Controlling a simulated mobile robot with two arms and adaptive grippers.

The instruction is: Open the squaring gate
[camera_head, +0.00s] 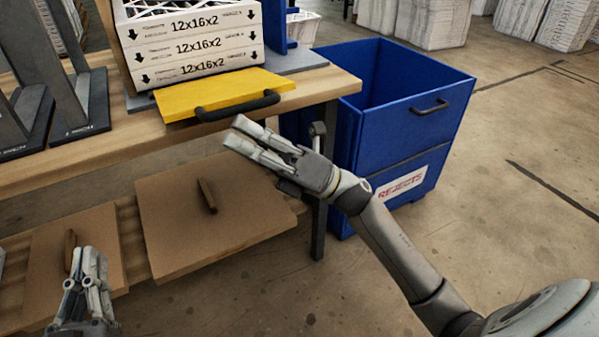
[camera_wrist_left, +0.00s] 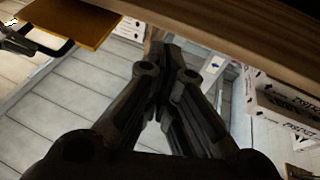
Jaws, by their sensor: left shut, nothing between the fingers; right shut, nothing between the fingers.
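The squaring gate is a yellow panel (camera_head: 215,90) with a black bar handle (camera_head: 238,105) on its front edge. In the head view it lies about flat at the bench edge, in front of a stack of white filters (camera_head: 195,45), whose front faces show. The panel (camera_wrist_left: 78,18) and handle also show at the upper left of the left wrist view. My right gripper (camera_head: 240,132) is shut and empty, just in front of the handle and apart from it. My left gripper (camera_head: 92,255) is shut and empty at the lower left, below the bench top; it shows in the left wrist view (camera_wrist_left: 160,55).
The wooden bench (camera_head: 130,135) carries dark metal stands (camera_head: 75,100) at the left. Brown boards with handles (camera_head: 205,225) lie on the lower level. A blue rejects bin (camera_head: 400,130) stands right of the bench, behind my right arm. Floor at the right is clear.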

